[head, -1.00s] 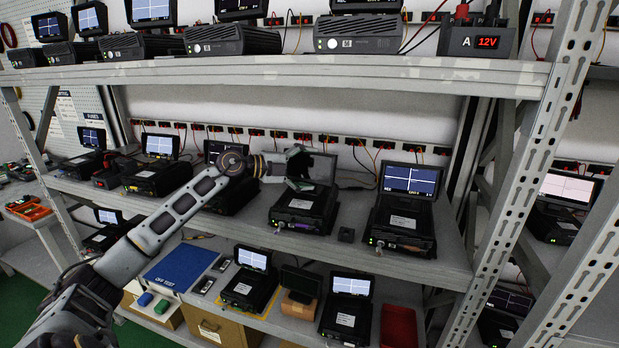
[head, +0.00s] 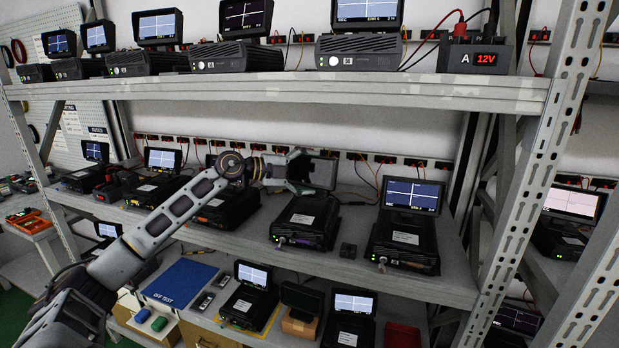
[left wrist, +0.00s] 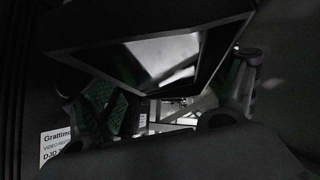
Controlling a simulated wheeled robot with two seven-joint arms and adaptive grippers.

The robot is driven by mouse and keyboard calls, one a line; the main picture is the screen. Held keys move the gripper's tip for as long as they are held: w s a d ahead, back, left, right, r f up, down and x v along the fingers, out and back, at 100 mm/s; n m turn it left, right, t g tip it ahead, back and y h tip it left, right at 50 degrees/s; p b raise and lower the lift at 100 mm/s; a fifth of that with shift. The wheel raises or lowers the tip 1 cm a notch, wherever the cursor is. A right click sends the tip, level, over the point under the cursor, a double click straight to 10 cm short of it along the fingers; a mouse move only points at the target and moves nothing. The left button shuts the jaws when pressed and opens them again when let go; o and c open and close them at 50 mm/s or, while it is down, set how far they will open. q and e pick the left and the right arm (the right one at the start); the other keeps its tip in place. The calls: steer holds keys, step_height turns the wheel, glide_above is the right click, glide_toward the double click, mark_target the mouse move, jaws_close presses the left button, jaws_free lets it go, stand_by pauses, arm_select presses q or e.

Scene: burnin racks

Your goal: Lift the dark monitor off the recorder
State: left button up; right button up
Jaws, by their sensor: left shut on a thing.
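The dark monitor (head: 323,173) has a blank black screen and is at the back of its recorder, on the middle shelf. My left gripper (head: 298,168) is shut on its left side in the head view. The recorder (head: 305,221) is a black box with a white label, standing on the shelf below the gripper. The monitor appears just above the recorder's rear; any small gap is hard to make out. In the left wrist view the monitor (left wrist: 160,62) is large and tilted, near my left gripper's fingers (left wrist: 170,100). My right gripper is not in view.
A recorder with a lit screen (head: 411,196) stands to the right, and another recorder (head: 222,207) stands to the left behind my arm. The upper shelf (head: 300,90) runs overhead. Cables and sockets line the back wall.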

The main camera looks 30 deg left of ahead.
mark_target(312, 176)
arm_select(q)
steer(key=shift+s+a, duration=0.4)
steer(key=shift+s, duration=0.15)
steer(key=shift+s+a+f+b, duration=0.1)
steer(key=shift+s+a+b, duration=0.4)
steer(key=shift+s, duration=0.2)
steer(key=shift+s+a+b, duration=0.4)
steer(key=shift+s+b, duration=0.15)
steer(key=shift+s, duration=0.1)
steer(key=f+b+v, duration=0.2)
steer(key=b+v, duration=0.1)
steer(key=v, duration=1)
steer(key=shift+s+a, duration=0.15)
steer(key=shift+a, duration=0.05)
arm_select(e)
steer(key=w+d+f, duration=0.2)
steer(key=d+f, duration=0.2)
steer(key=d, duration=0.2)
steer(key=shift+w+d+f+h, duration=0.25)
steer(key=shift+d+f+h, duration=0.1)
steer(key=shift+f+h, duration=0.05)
arm_select(q)
steer(key=shift+f, duration=0.1)
